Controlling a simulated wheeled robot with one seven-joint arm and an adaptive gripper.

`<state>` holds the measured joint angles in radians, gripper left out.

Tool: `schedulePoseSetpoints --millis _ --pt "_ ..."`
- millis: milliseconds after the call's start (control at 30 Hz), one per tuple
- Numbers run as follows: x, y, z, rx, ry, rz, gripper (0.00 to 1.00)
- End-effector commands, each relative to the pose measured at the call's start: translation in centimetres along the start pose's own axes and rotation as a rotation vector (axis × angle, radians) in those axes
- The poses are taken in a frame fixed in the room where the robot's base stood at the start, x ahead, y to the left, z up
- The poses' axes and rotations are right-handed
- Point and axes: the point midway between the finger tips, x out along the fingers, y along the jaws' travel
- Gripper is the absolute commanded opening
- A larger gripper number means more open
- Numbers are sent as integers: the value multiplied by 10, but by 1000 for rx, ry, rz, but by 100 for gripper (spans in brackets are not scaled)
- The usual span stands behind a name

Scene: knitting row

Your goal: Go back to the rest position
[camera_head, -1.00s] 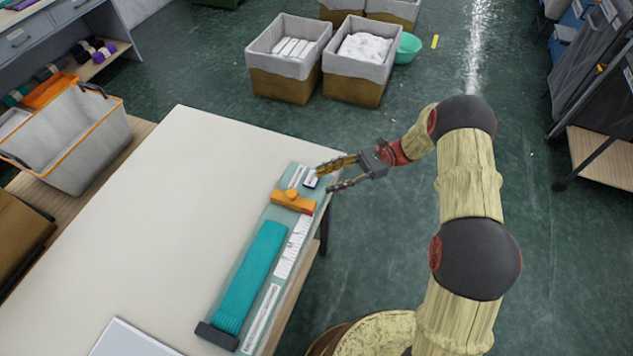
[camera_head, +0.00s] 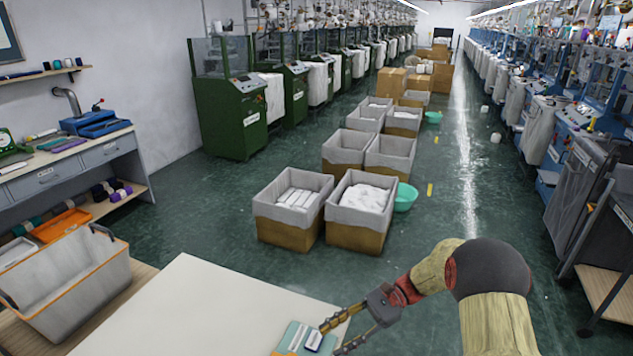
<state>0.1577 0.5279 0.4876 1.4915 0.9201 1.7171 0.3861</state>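My gripper (camera_head: 342,333) is at the lower middle of the head view, by the right edge of a white table (camera_head: 200,300). Its two fingers are spread apart, with nothing seen between them. The far end of a teal measuring board (camera_head: 291,337) shows on the table, just left of and below the fingers. A small dark-edged label block (camera_head: 314,341) lies on that end, close to the fingers; I cannot tell whether they touch. The rest of the board is below the picture's edge.
Two grey-lined boxes (camera_head: 292,235) (camera_head: 352,237) with white goods stand on the floor beyond the table, beside a green basin (camera_head: 405,197). A grey basket (camera_head: 68,285) is at left. A dark cart (camera_head: 590,215) stands at right.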

Motion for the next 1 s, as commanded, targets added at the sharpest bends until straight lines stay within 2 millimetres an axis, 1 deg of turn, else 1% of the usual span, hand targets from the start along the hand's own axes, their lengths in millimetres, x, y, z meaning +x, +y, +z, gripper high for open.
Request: schedulePoseSetpoints --millis 33,100,267,400,700,1000 --pt "-1 5 18 -39 60 22 41" --pt "-1 15 34 -88 144 54 41" --pt "-4 40 70 -208 334 125 41" --pt "-8 66 96 -318 501 188 41" --pt "-25 126 142 -566 858 321 41" --pt "-47 183 176 -821 1219 458 41"
